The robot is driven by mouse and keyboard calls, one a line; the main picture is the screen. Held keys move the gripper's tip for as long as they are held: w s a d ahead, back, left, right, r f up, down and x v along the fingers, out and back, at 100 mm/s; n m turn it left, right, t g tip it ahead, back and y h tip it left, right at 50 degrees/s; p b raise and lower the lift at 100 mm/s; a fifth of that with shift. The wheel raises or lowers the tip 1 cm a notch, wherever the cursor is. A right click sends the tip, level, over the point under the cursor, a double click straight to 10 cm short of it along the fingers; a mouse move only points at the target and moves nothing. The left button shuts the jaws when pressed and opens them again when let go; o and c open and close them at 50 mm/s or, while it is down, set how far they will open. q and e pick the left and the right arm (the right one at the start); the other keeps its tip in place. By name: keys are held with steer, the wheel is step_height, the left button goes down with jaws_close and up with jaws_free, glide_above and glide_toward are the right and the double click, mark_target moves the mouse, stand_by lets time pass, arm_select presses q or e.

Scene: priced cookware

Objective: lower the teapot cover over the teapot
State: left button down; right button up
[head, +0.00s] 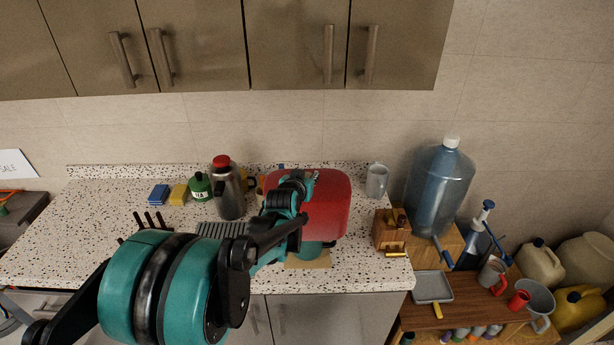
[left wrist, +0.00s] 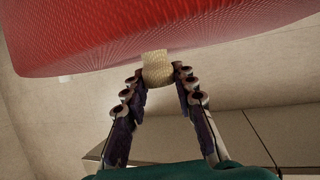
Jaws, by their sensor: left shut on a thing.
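The red teapot cover (head: 328,208) hangs over the counter in the head view; its quilted red side (left wrist: 150,35) fills the top of the left wrist view. My left gripper (head: 297,184) is shut on the cover's pale woven loop (left wrist: 156,68), with both fingertips (left wrist: 160,74) against it. A rounded teal thing (head: 313,249), which looks like the teapot, shows just below the cover's lower edge. The rest of it is hidden by the cover and my arm, and I cannot tell whether the cover touches it. My right gripper is not in view.
A tan mat (head: 309,262) lies beneath. A steel flask (head: 230,199) with a red lid, a green tea tin (head: 199,187) and sponges (head: 178,194) stand left. Cabinets (head: 290,45) hang above.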

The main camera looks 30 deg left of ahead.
mark_target(301, 221)
arm_select(q)
step_height(301, 221, down, 8)
steer(key=b, duration=0.6)
steer(key=shift+b, duration=0.3)
stand_by(0.4)
steer(key=shift+f, duration=0.2)
stand_by(1.3)
steer(key=shift+f+b, duration=3)
steer(key=shift+f, duration=0.2)
steer(key=c, duration=0.5)
jaws_free()
steer(key=v, duration=1.2)
steer(key=shift+r, duration=0.1)
